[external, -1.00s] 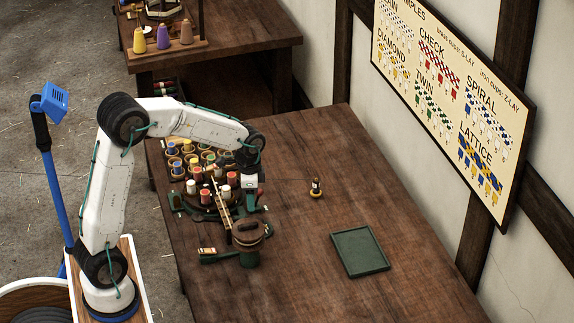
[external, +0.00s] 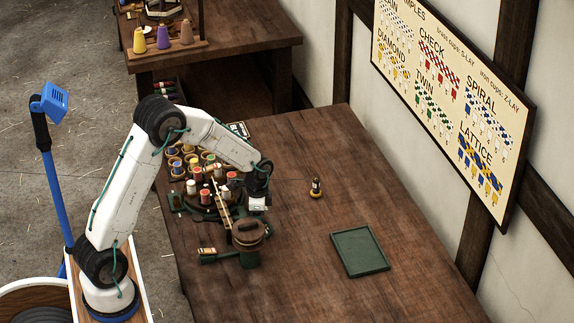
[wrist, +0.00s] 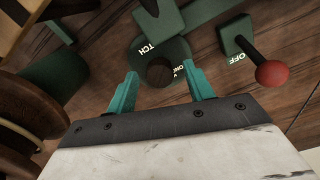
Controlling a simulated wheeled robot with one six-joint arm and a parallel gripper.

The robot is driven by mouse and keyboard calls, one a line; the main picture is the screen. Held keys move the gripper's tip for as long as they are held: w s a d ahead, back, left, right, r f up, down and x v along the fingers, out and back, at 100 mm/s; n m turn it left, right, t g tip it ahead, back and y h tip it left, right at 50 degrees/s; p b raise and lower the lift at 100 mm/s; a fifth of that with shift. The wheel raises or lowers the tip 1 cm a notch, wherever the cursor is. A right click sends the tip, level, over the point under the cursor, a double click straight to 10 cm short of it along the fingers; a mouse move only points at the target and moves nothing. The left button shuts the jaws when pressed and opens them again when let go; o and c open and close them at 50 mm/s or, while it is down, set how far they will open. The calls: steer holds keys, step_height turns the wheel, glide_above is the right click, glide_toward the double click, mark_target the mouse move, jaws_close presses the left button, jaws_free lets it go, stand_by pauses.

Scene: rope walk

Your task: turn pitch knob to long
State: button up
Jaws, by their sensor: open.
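The pitch knob (wrist: 160,72) is a dark round knob on a green plate (wrist: 143,50) with white lettering ending in "TCH" and a smaller, partly hidden word, in the wrist view. My gripper (wrist: 162,84) has two teal fingers, spread apart, with the knob between and just beyond their tips. I cannot tell whether either finger touches it. Which way the knob points is not clear. In the external view my gripper (external: 258,203) is low at the right side of the braiding machine, and the knob is hidden there.
A lever with a red ball (wrist: 273,74) stands by an "OFF" label, right of my gripper. A wooden spool (wrist: 25,115) is close on the left.

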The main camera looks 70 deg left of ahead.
steer(key=c, duration=1)
steer(key=shift+o, duration=0.2)
steer(key=shift+n, duration=0.3)
steer(key=n, duration=0.4)
steer(key=shift+n, duration=2.1)
steer(key=o, duration=1)
steer(key=shift+c, duration=0.2)
